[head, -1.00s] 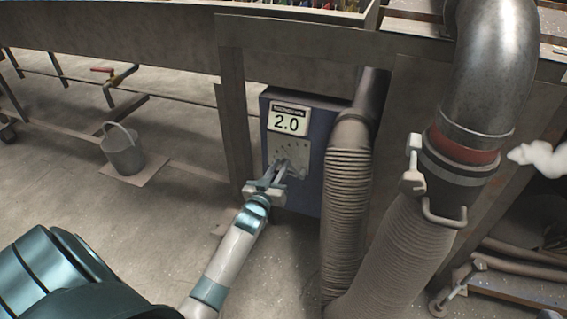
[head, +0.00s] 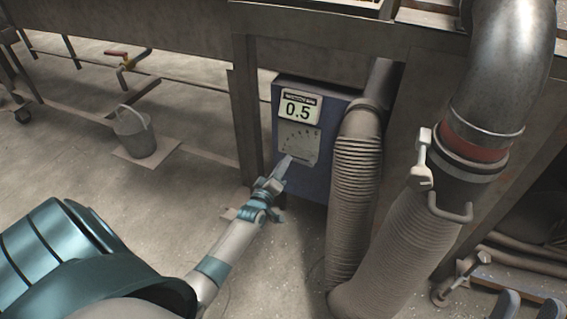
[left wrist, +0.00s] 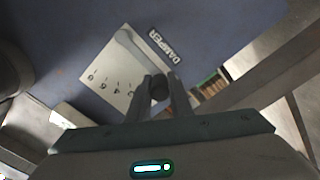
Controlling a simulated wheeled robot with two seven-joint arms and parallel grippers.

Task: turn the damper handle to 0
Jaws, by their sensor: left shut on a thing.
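The blue damper box (head: 312,178) stands under the bench, and its display (head: 299,107) reads 0.5. Below it is a pale scale plate (head: 299,143), also seen in the left wrist view (left wrist: 105,85) beside the DAMPER label (left wrist: 159,47). The grey damper handle (left wrist: 128,46) crosses that plate, with a dark round knob (left wrist: 159,88) at its near end. My left gripper (head: 286,165) is at the plate's lower left. In the left wrist view its fingers (left wrist: 159,86) are closed around the knob. In the head view the gripper hides most of the handle. My right gripper is not seen.
Two ribbed hoses (head: 355,190) (head: 408,240) stand right of the box, close to it. A metal elbow pipe (head: 505,70) with a red band rises at the right. A grey bucket (head: 134,132) stands on the floor at left. Open floor lies around my left arm.

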